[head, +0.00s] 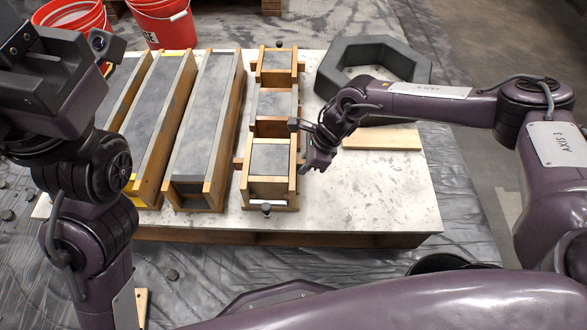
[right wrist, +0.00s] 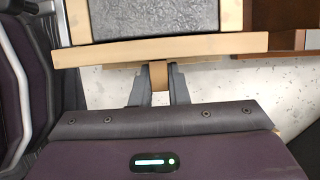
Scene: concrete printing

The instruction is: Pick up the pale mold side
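The pale mold side (right wrist: 220,45) is a light wooden board with a short tab that points toward my right gripper. It lies along one edge of a grey concrete block in the right wrist view. In the head view it is at the right side of the nearest small mold (head: 293,180). My right gripper (right wrist: 158,85) has its two dark fingers on either side of the tab, with no clear gap. It also shows at the right of the mold in the head view (head: 306,164). The fingertips of my left gripper are out of view.
Two long molds (head: 205,130) and the edge of another stand left on the pale table (head: 370,205). A dark hexagonal ring (head: 410,65) and a flat wooden board (head: 385,139) lie to the right. Red buckets (head: 163,22) stand behind. The table's front right is clear.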

